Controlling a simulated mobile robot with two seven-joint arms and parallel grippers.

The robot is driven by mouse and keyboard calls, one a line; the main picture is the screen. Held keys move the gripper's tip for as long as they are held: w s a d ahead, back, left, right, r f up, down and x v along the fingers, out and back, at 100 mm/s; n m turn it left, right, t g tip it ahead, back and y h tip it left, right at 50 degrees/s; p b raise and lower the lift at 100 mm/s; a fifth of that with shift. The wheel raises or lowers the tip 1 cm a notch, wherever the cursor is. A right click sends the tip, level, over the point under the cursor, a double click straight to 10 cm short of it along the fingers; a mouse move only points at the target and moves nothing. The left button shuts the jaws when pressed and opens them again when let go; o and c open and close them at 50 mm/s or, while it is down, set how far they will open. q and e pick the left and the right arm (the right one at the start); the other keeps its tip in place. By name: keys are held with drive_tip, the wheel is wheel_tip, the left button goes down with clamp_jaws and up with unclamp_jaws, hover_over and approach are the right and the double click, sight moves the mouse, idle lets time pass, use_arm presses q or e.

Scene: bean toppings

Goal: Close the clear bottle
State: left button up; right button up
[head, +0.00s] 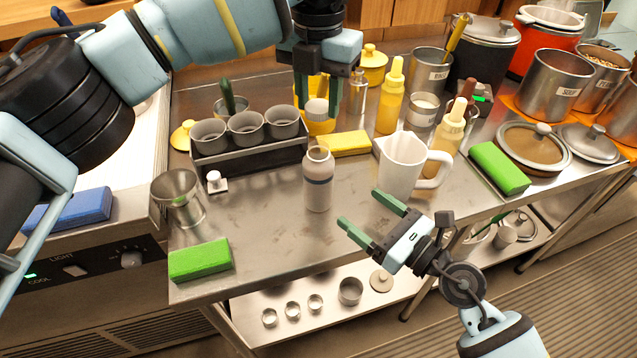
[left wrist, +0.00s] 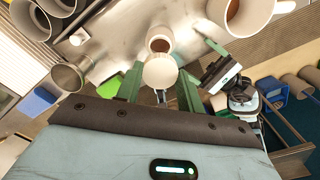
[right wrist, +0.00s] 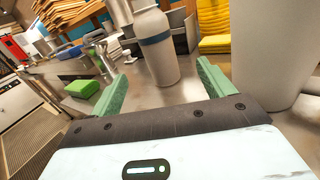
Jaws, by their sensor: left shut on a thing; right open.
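The bottle (head: 318,185) stands upright and uncapped near the middle of the steel table; it looks pale grey with a blue band. Its open mouth shows brownish inside, also in the left wrist view (left wrist: 160,44). My left gripper (head: 317,114) points down above and behind the bottle, shut on a pale round cap (head: 317,106). The cap is apart from the bottle and also shows in the left wrist view (left wrist: 160,71). My right gripper (head: 358,208) is open and empty, to the right of the bottle. In the right wrist view the bottle (right wrist: 156,48) appears beyond and between its fingers.
A white pitcher (head: 399,168) stands close right of the bottle. A rack (head: 250,162) with grey cups is behind left, a yellow sponge (head: 350,144) behind. A steel pot (head: 177,198) and green sponge (head: 200,260) are at left. The table front is mostly clear.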

sight(330, 189)
drive_tip(key=shift+w+a+f+n+g, duration=0.15)
drive_tip(key=shift+f+n+g, duration=0.1)
drive_tip(key=shift+n+g, duration=0.25)
drive_tip(key=x, duration=1.2)
drive_tip(key=shift+r, duration=0.15)
drive_tip(key=shift+c, duration=0.3)
drive_tip(key=c, duration=1.4)
use_arm(q)
drive_tip(key=shift+f, duration=2.5)
drive_tip(key=shift+f, duration=0.9)
drive_tip(key=shift+f, duration=0.55)
